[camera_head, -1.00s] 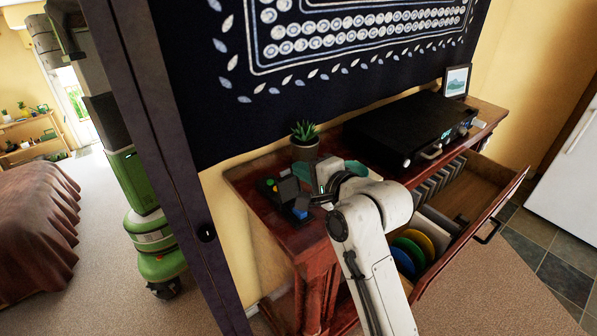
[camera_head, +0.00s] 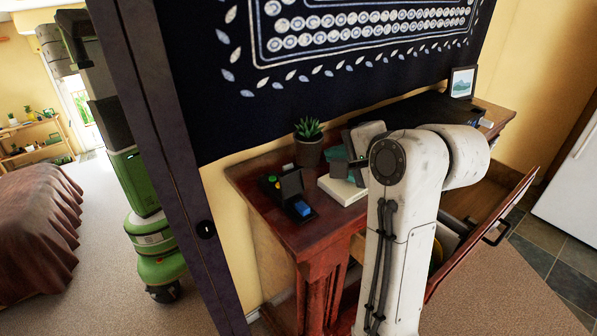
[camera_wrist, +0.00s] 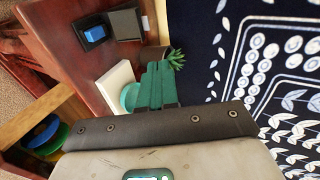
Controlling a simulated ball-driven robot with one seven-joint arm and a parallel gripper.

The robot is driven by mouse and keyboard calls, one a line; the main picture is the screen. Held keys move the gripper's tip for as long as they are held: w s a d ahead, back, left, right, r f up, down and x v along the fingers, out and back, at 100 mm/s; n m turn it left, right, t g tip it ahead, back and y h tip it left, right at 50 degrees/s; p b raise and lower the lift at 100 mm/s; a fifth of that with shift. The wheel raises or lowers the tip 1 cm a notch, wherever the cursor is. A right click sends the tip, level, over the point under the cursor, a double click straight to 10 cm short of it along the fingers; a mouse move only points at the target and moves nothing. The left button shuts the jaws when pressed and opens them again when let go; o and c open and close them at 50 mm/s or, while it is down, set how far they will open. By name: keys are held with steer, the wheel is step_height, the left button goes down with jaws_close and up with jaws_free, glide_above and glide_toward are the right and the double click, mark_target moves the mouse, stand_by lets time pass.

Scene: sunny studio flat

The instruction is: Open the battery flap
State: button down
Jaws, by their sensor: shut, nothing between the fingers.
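A small black device (camera_head: 301,212) lies on the left part of the dark red cabinet top, with coloured buttons at its left. Its dark flap (camera_head: 290,183) stands raised, and a blue block (camera_head: 304,208) shows uncovered beside it. In the wrist view the blue block (camera_wrist: 94,33) and the grey flap (camera_wrist: 126,23) are at the top. My gripper (camera_wrist: 158,72) has teal fingers, shut and empty. It is right of the device in the head view, over or beside a white box (camera_head: 340,191), apart from the flap. My arm partly hides it there.
A potted succulent (camera_head: 308,143) stands behind the device, near the wall hanging (camera_head: 330,60). A black unit (camera_head: 425,109) and a framed picture (camera_head: 462,82) are at the right. The cabinet's front left corner is clear.

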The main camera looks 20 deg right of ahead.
steer(key=s+f+g, duration=0.1)
steer(key=p, duration=0.2)
glide_toward(292, 170)
steer(key=x, duration=0.3)
steer(key=r+x, duration=0.1)
steer(key=x, duration=0.1)
steer(key=shift+w+a+f, duration=0.15)
steer(key=shift+w+a, duration=0.1)
steer(key=shift+w, duration=0.15)
steer(key=shift+w+a+f, duration=0.15)
steer(key=shift+w+f, duration=0.1)
steer(key=shift+w, duration=0.3)
steer(key=shift+w+a+f, duration=0.1)
steer(key=shift+w+a, duration=0.05)
steer(key=shift+w, duration=0.35)
steer(key=shift+w+a+f, duration=0.1)
steer(key=shift+w+a, duration=0.05)
steer(key=shift+w, duration=0.35)
steer(key=shift+s, duration=0.1)
